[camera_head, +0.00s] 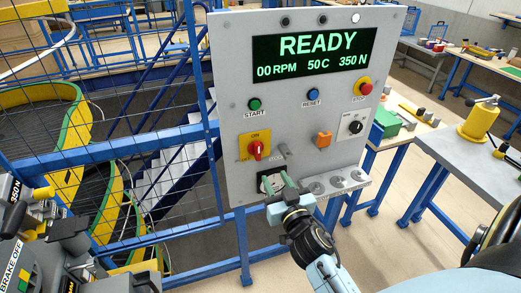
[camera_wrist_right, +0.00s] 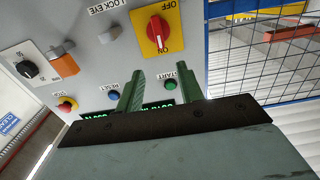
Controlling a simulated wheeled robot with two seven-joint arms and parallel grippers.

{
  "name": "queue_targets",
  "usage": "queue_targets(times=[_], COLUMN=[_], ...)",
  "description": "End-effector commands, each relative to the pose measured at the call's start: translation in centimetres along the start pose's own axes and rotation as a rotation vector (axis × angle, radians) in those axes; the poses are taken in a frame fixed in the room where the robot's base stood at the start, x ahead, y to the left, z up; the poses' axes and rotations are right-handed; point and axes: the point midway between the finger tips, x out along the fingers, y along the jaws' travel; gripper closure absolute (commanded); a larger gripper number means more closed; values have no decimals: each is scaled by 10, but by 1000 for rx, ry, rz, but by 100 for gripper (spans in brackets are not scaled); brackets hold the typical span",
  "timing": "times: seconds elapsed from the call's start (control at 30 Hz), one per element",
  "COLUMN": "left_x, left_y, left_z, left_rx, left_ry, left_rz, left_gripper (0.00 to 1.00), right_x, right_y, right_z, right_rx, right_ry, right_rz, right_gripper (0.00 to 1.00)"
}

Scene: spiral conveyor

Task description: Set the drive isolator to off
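The drive isolator is a red rotary handle on a yellow plate (camera_head: 256,150), low on the left side of the grey control panel (camera_head: 230,100). It also shows upside-down in the right wrist view (camera_wrist_right: 157,32). The handle stands about upright, with its end toward the ON label. My right gripper (camera_head: 280,186) is below and slightly right of the isolator, in front of the panel's lower edge, not touching the handle. In the right wrist view its two green fingers (camera_wrist_right: 160,90) are apart with nothing between them. My left gripper is not in view.
The display (camera_head: 315,54) reads READY, 00 RPM. Nearby are the green START button (camera_head: 254,104), blue RESET button (camera_head: 313,94), red stop button (camera_head: 364,88), orange switch (camera_head: 323,139) and grey lock eye (camera_head: 281,151). A shelf (camera_head: 335,184) projects below. Blue mesh fencing stands left.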

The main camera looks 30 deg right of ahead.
Motion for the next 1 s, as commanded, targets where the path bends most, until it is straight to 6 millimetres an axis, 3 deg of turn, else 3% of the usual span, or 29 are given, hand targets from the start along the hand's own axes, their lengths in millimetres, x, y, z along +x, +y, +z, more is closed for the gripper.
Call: queue_targets(times=[0.4,0.6,0.8,1.0], left_x=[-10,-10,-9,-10], left_y=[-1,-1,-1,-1], left_z=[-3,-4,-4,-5], left_rx=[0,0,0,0], left_ry=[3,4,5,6], left_rz=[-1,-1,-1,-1], left_gripper=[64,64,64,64], right_x=[79,110,124,126], right_y=[0,0,0,0], right_z=[-1,1,2,2], right_rx=[-1,-2,-1,-1], right_ry=[0,-2,-3,-3], right_rz=[0,-1,-1,-1], right_gripper=[63,63,63,63])
